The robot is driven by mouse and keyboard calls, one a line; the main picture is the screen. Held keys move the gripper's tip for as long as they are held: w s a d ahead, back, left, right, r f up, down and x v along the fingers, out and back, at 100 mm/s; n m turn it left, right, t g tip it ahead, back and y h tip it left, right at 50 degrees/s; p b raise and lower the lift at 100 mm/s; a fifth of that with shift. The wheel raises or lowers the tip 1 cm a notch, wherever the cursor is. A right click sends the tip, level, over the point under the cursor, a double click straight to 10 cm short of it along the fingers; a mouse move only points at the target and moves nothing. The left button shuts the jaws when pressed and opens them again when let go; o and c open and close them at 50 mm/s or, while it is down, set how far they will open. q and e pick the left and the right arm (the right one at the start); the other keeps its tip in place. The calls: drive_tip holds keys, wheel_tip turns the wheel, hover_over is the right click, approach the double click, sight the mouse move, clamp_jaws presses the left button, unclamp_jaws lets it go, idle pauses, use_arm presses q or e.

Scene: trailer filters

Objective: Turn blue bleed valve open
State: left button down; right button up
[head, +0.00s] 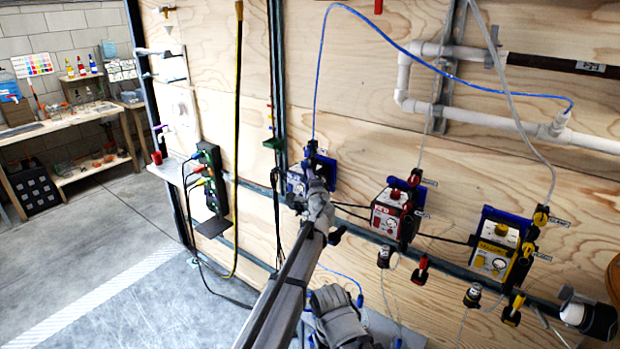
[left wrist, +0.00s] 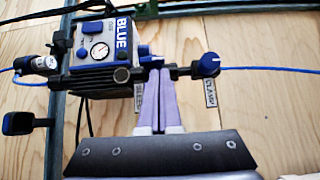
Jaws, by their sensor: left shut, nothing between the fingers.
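The blue filter unit (head: 296,180) hangs on the plywood wall, largely behind my left arm in the head view. In the left wrist view the blue unit (left wrist: 103,50) shows its gauge and "BLUE" lettering. My left gripper (left wrist: 157,72) is shut and empty, its pale fingers together. The tips are at a small dark blue fitting (left wrist: 150,60) beside the unit; I cannot tell whether they touch it. A label (left wrist: 138,95), hard to read, sits left of the fingers. A blue clamp knob (left wrist: 208,65) is to their right.
A red unit (head: 390,214) and a yellow unit (head: 494,250) hang farther right along the wall rail. A blue hose (head: 430,62) loops overhead to white pipes (head: 480,115). A workbench (head: 60,128) stands far left, with open floor before it.

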use_arm(q)
drive_tip(key=shift+a, duration=0.15)
drive_tip(key=shift+r+n+g+p, duration=0.2)
drive_tip(key=shift+n+g+p, duration=0.1)
drive_tip(key=shift+p, duration=0.4)
